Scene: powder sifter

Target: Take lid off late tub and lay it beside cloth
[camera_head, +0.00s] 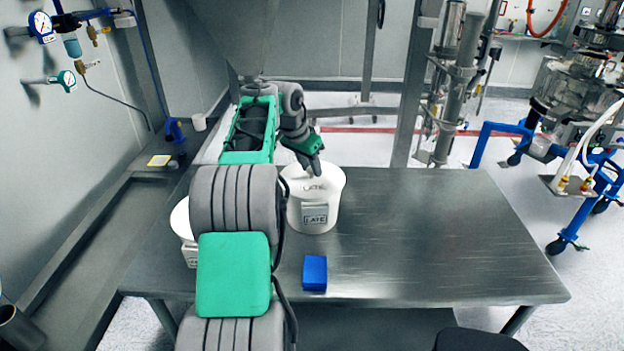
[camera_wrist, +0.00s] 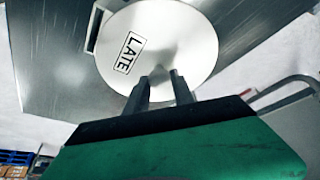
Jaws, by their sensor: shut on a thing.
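The late tub (camera_head: 312,215) is a white bucket with a LATE label, standing upright on the metal table. Its white lid (camera_head: 328,184), also marked LATE, is on top of it. The lid fills the upper middle of the wrist view (camera_wrist: 190,40). The blue folded cloth (camera_head: 315,273) lies on the table in front of the tub.
A second white tub (camera_head: 183,222) stands at the left, partly hidden by my arm. The metal table (camera_head: 440,230) is clear to the right of the tub and cloth. A small yellow-topped item (camera_head: 159,160) lies on the left ledge.

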